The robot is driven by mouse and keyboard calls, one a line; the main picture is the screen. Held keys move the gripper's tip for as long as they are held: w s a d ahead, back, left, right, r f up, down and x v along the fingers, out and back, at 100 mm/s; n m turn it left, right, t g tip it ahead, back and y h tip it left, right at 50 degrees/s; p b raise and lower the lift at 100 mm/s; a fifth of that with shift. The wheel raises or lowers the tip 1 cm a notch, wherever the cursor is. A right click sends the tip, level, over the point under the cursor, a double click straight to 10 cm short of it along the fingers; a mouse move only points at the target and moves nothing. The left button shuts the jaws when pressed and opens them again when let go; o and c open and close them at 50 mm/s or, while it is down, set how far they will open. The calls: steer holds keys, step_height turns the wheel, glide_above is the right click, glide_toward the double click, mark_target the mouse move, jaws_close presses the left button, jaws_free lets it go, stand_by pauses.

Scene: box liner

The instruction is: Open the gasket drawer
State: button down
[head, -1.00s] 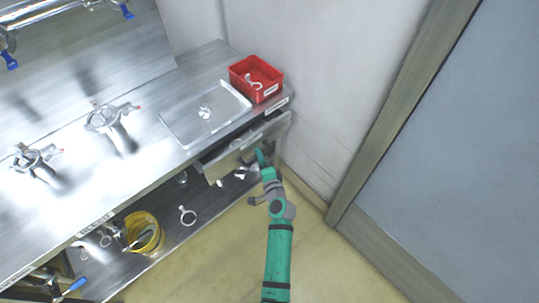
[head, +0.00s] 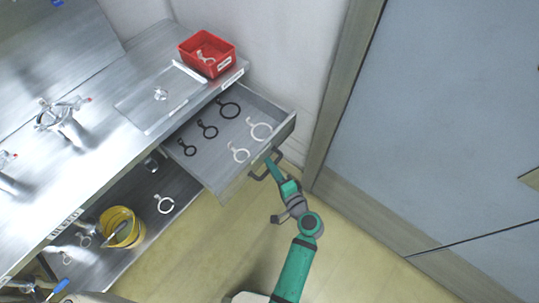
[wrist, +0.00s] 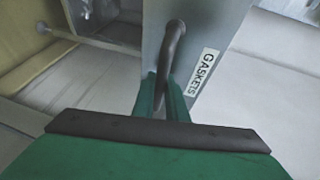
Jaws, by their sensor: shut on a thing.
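The gasket drawer (head: 216,177) is pulled well out from under the steel counter in the head view. Black and white ring gaskets with tabs lie spread on its floor. Its front shows in the wrist view with a "GASKETS" label (wrist: 204,72). The dark bar handle (wrist: 172,45) on that front runs down between my fingers. My gripper (wrist: 165,100) is shut on the handle. In the head view my gripper (head: 272,164) is at the drawer's front, its fingertips partly hidden by the handle.
A red bin (head: 207,54) and a clear tray lid (head: 160,97) sit on the counter (head: 85,130) above. A yellow bucket (head: 122,228) and a white ring (head: 165,204) are on the lower shelf. Floor (head: 200,265) before the drawer is clear; a wall stands to the right.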

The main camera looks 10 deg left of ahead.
steer(key=s+d, duration=0.3)
steer(key=d, duration=0.3)
stand_by(0.3)
steer(key=c, duration=1.8)
jaws_free()
steer(key=shift+o, duration=0.2)
steer(key=v, duration=1)
steer(key=shift+s+d, duration=0.25)
steer(key=shift+s, duration=0.05)
